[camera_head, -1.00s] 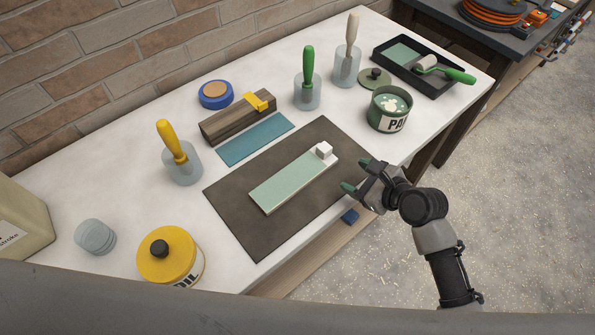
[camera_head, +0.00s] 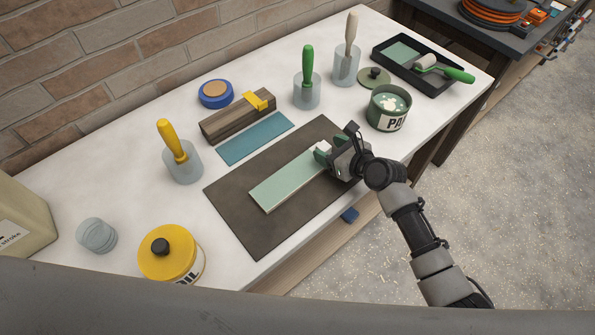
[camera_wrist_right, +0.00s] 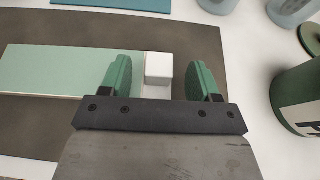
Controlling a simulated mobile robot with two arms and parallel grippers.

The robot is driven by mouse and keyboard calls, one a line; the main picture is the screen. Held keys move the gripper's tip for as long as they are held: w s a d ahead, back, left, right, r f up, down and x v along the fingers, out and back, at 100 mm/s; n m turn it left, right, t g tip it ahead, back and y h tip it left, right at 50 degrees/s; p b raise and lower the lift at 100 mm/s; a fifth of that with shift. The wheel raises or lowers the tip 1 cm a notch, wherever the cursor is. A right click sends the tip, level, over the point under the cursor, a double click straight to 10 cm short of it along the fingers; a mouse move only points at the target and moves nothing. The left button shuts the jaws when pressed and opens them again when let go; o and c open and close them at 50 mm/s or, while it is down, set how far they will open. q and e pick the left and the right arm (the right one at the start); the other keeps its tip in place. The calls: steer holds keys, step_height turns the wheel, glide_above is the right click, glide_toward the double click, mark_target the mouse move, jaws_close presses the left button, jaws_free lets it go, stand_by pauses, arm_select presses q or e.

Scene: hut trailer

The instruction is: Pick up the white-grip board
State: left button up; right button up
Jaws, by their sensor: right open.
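The white-grip board is a pale green flat board (camera_head: 285,182) lying on a dark mat (camera_head: 237,205), with a small white block grip at its right end. The grip (camera_wrist_right: 159,66) shows clearly in the right wrist view. My right gripper (camera_head: 325,153) is at that end of the board and partly hides the grip in the head view. In the right wrist view my right gripper (camera_wrist_right: 158,80) is open, with one green finger on each side of the grip. A gap shows at the right finger; the left finger is close to the grip. My left gripper is not in view.
A green paint tin (camera_head: 388,108) stands close behind my right gripper. A yellow tin (camera_head: 168,252) is at the front left.

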steer(key=shift+x, duration=0.9)
steer(key=shift+s, duration=0.1)
steer(key=shift+c, duration=0.3)
steer(key=c, duration=1.1)
